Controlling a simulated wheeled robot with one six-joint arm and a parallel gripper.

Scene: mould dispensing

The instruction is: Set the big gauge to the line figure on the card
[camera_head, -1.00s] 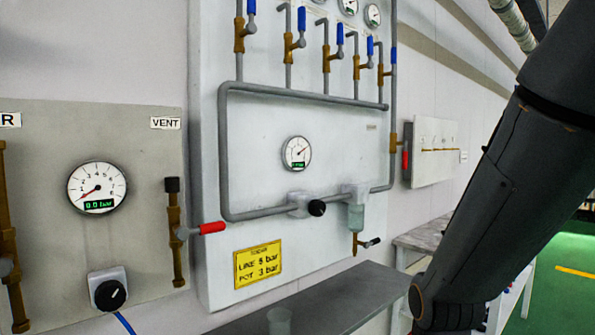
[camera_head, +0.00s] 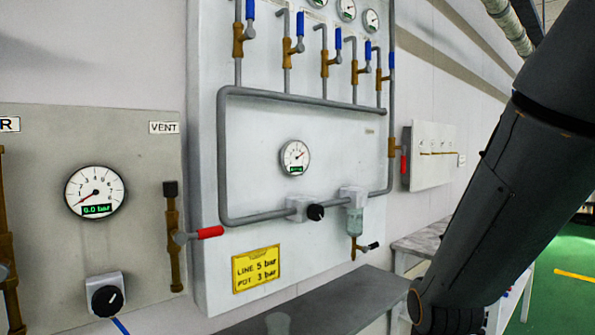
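A yellow card (camera_head: 257,269) on the middle board reads LINE 5 bar and POT 3 bar. Above it a round white gauge (camera_head: 295,157) sits inside a loop of grey pipe; its needle points to the upper right, and its green readout is too small to read. A black knob (camera_head: 316,212) is on the pipe below this gauge. Another gauge (camera_head: 95,192), larger in the picture, is on the left panel and reads 0.0 bar, with its needle at the lower left. A black knob (camera_head: 106,298) is below it. My arm crosses the right side; my gripper is out of view.
Several blue-handled brass valves (camera_head: 297,47) line the board's top, with small gauges above. A red-handled valve (camera_head: 203,233) under the VENT label (camera_head: 164,128) juts out. A clear filter bowl (camera_head: 355,219) hangs beside the middle knob. A grey shelf (camera_head: 345,295) runs below.

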